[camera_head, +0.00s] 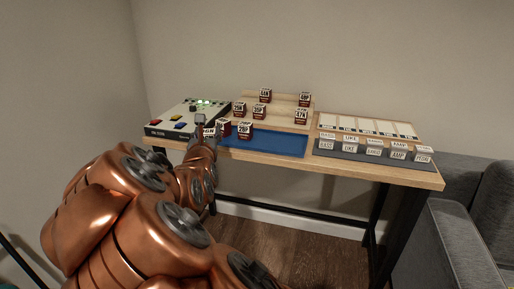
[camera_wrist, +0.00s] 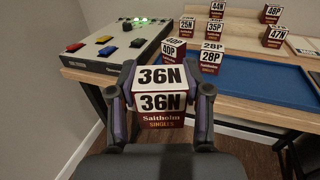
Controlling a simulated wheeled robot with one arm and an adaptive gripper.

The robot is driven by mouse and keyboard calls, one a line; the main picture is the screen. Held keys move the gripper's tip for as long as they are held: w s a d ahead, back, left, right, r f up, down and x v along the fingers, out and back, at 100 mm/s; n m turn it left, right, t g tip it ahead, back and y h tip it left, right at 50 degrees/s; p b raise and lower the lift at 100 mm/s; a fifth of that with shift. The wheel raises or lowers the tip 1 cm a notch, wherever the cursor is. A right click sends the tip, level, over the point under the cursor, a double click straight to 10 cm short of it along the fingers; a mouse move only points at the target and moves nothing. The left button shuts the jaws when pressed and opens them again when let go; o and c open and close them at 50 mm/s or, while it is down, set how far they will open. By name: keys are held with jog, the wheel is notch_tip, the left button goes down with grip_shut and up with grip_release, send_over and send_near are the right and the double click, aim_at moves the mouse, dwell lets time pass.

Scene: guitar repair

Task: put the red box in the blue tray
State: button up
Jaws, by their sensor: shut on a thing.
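My gripper (camera_wrist: 165,88) is shut on a white and dark red box (camera_wrist: 162,112) labelled 36N, with one finger on each side of it in the wrist view. In the head view my gripper (camera_head: 203,124) is at the table's front left, left of the blue tray. The blue tray (camera_head: 281,144) lies flat on the table; it also shows at the right in the wrist view (camera_wrist: 265,84). A similar box labelled 28P (camera_wrist: 211,60) stands at the tray's left end. A 40P box (camera_wrist: 173,52) stands left of it, behind the held box.
A stepped wooden rack (camera_head: 283,114) behind the tray bears several similar boxes. A control panel (camera_head: 178,122) with coloured buttons and green lights stands left. A grey strip of labelled blocks (camera_head: 330,153) lies right. The tray's middle and right are clear.

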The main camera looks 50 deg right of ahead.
jog(key=s+d+m+g+h+b, duration=0.25)
jog(key=s+d, duration=0.35)
jog(key=s, duration=0.3)
jog(key=s+d+m+g+h+b, duration=0.1)
jog(key=s+d+g+b, duration=0.15)
jog(key=s+d, duration=0.55)
jog(key=w+d+p, duration=0.1)
jog(key=w+d, duration=0.2)
jog(key=w+d+f+p, duration=0.1)
jog(key=w+d, duration=0.2)
jog(key=w, duration=0.1)
jog(key=w+d+f+p, duration=0.1)
jog(key=w+d+p, duration=0.1)
jog(key=w+d, duration=0.1)
jog(key=shift+w+d, duration=0.35)
jog(key=shift+w, duration=0.1)
jog(key=shift+f+b, duration=0.4)
jog(key=shift+f, duration=1.35)
jog(key=shift+f, duration=0.1)
jog(key=o, duration=1.2)
jog(key=shift+o, duration=0.2)
